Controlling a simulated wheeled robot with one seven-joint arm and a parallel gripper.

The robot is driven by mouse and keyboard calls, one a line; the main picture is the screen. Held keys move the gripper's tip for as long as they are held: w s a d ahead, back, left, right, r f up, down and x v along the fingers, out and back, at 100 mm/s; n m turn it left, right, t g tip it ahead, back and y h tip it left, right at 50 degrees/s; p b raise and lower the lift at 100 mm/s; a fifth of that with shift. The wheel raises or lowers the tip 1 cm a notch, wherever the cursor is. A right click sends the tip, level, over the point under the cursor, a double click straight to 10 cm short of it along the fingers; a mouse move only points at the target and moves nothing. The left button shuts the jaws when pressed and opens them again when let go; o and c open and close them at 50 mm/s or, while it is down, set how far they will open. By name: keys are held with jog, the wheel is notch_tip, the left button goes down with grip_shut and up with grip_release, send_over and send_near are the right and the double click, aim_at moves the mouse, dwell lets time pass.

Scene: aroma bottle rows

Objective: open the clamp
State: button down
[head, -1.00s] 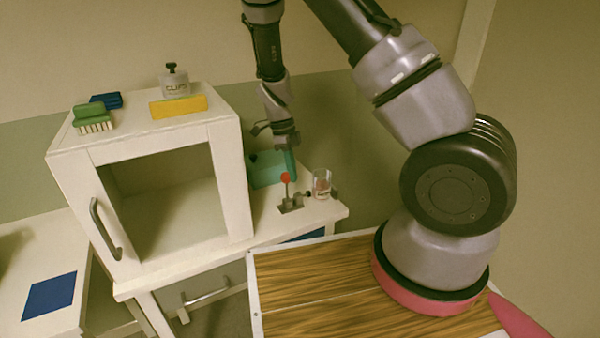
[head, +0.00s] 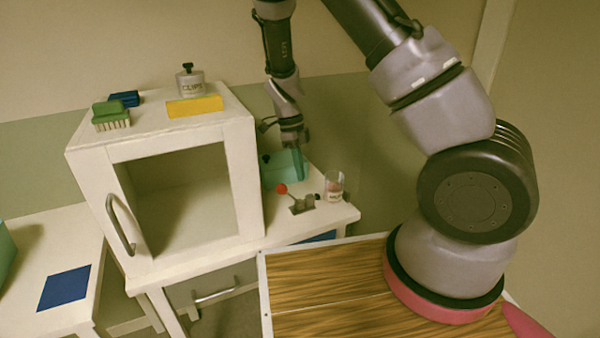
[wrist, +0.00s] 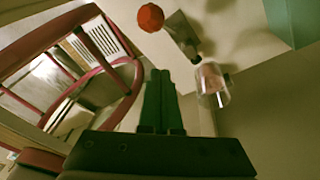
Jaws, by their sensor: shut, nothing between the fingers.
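The clamp (head: 303,206) is a small grey metal piece on the white counter, with a lever ending in a red ball (head: 282,188). The lever leans to the left in the head view. The wrist view shows the red ball (wrist: 150,17) at the top and the grey clamp body (wrist: 183,36) to its right. My gripper (head: 300,177) points down just above and behind the clamp. Its green fingers (wrist: 160,75) are shut together and empty, and appear apart from the ball.
A clear glass (head: 334,186) with reddish contents stands right beside the clamp. A teal box (head: 272,172) sits behind it.

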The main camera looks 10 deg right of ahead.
jog(key=v, duration=1)
jog(key=shift+r, duration=0.4)
jog(key=shift+w, duration=0.15)
